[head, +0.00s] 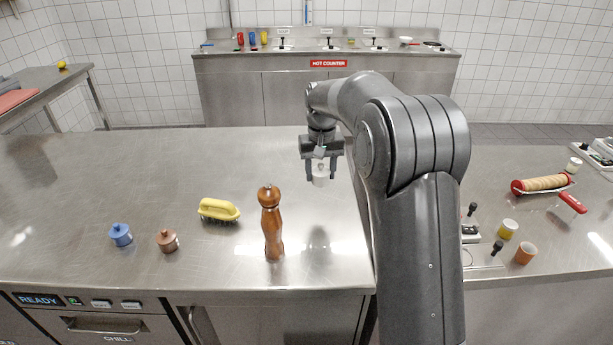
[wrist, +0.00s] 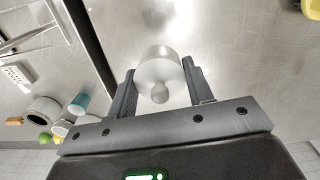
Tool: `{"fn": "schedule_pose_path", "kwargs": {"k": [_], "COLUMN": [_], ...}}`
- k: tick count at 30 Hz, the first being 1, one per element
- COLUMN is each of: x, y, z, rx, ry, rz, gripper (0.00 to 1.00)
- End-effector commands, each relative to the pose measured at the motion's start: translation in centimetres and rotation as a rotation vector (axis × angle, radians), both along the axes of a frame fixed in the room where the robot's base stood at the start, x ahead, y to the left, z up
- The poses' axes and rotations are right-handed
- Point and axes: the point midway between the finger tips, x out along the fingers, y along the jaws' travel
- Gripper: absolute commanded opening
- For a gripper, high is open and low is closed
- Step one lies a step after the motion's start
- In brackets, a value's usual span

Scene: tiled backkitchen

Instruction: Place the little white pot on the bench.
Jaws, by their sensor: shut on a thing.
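The little white pot (head: 321,174) hangs in my gripper (head: 321,176) above the steel bench (head: 120,180) in the head view. In the wrist view the white pot (wrist: 158,72), with a round knob on its lid, sits between the two fingers of my gripper (wrist: 160,88). The gripper is shut on it. A dark shadow lies on the bench below it, so the pot is clear of the surface.
On the bench stand a blue pot (head: 120,235), a brown pot (head: 167,241), a yellow brush (head: 219,210) and a tall wooden pepper mill (head: 271,225). The mill is left of the gripper. The bench's back left is bare. A hot counter (head: 328,88) stands behind.

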Motion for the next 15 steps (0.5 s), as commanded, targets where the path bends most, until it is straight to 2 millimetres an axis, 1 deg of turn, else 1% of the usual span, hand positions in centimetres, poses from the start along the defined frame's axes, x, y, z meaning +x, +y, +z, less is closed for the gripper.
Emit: {"fn": "schedule_pose_path", "kwargs": {"k": [4,11,14,15], "x": [-0.2,-0.3,-0.2,-0.2], "y": [-0.8,-1.0,-1.0,-1.0], "z": [0.6,0.9,2.5,3.6], "rx": [0.000,0.000,0.002,0.002], "ry": [-0.001,-0.001,-0.004,-0.006], "rz": [0.000,0.000,0.000,0.000], "gripper": [0.07,0.07,0.07,0.07]}}
